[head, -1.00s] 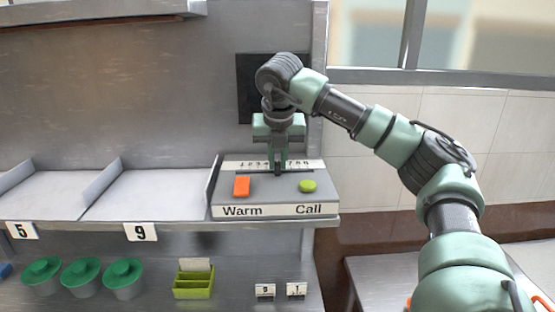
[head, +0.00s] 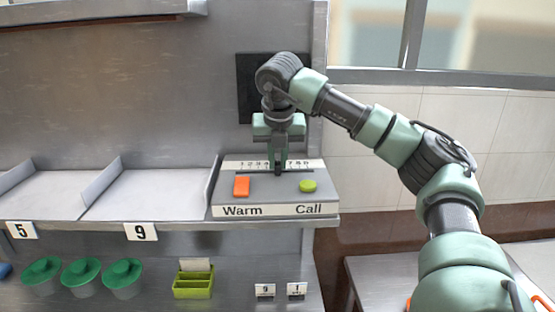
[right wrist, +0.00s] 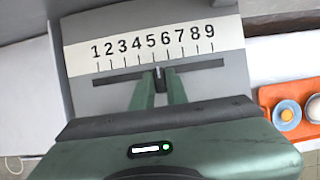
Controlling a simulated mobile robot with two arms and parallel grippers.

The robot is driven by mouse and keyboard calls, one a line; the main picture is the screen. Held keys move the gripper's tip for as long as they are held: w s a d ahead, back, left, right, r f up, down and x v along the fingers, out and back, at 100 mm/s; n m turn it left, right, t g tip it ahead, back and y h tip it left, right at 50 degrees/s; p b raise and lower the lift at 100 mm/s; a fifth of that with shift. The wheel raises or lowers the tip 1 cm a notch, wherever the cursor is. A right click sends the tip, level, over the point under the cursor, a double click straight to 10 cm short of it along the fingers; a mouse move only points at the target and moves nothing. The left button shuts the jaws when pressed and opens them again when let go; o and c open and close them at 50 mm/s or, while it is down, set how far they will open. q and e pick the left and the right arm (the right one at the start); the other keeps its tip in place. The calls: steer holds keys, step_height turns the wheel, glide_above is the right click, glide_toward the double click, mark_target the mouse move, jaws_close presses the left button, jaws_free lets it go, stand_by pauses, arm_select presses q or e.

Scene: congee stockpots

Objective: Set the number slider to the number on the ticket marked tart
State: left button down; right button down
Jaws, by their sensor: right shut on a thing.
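The number slider's scale (right wrist: 152,46) runs from 1 to 9 on the grey panel (head: 235,205), which is labelled Warm and Call. My right gripper (right wrist: 159,84) is shut on the slider knob (right wrist: 158,73) in the slot below the scale. The knob sits close to the 5 mark, perhaps slightly towards 6. In the head view my right gripper (head: 279,168) hides part of the scale and the knob. My left gripper is not in view.
An orange button (head: 241,187) and a green button (head: 307,186) sit on the panel in front of the slot. A green box (head: 193,285) with a white card and several green-lidded pots (head: 123,273) stand below. An orange tray (right wrist: 290,112) shows at the right.

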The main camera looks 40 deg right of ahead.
stand_by(0.4)
steer(key=shift+w+a+b, duration=0.1)
steer(key=shift+w+b, duration=0.05)
steer(key=shift+b, duration=0.15)
steer(key=shift+w+a, duration=0.1)
steer(key=c, duration=1.4)
jaws_free()
steer(key=b+v, duration=0.1)
steer(key=v, duration=0.6)
steer(key=shift+r, duration=0.35)
